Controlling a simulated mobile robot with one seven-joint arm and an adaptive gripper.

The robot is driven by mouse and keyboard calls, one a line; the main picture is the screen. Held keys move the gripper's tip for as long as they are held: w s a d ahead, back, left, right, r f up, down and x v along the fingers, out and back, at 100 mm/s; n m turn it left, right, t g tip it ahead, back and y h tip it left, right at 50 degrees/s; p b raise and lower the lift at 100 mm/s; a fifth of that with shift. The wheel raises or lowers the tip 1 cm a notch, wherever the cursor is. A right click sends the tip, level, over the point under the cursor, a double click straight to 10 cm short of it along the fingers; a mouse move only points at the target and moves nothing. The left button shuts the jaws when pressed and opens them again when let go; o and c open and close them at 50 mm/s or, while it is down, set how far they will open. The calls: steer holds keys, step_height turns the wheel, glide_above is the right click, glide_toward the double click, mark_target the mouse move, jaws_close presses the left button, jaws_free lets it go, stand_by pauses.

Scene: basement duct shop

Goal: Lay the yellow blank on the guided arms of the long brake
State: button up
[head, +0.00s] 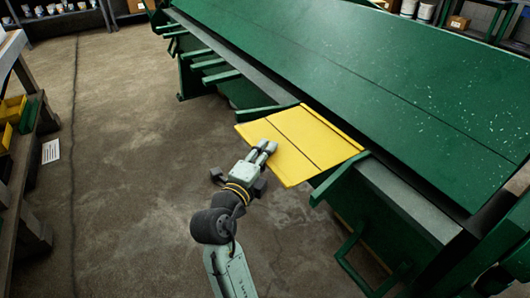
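The yellow blank (303,135) is a flat sheet with dark lines across it, at the front edge of the long green brake (330,60). Its far side reaches the brake's grey front strip. It spans between one green arm (262,113) at its upper left and another green arm (340,180) at its lower right. I cannot tell whether it rests on both or hovers just above them. My gripper (266,150) is at the blank's near left edge, its pale fingers overlapping the sheet. The fingers' undersides are hidden, so the grip is unclear.
More green arms (222,77) stick out along the brake's front to the upper left. A green handle frame (350,262) stands at lower right. Shelving with yellow bins (12,110) is at the left. The concrete floor (120,170) between is clear.

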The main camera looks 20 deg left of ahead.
steer(key=shift+o, duration=0.3)
steer(key=shift+r, duration=0.1)
steer(key=shift+r+p, duration=0.85)
steer(key=shift+p, duration=0.35)
steer(key=s+b, duration=0.2)
steer(key=s, duration=1)
steer(key=shift+a+b, duration=0.3)
steer(key=shift+a, duration=0.1)
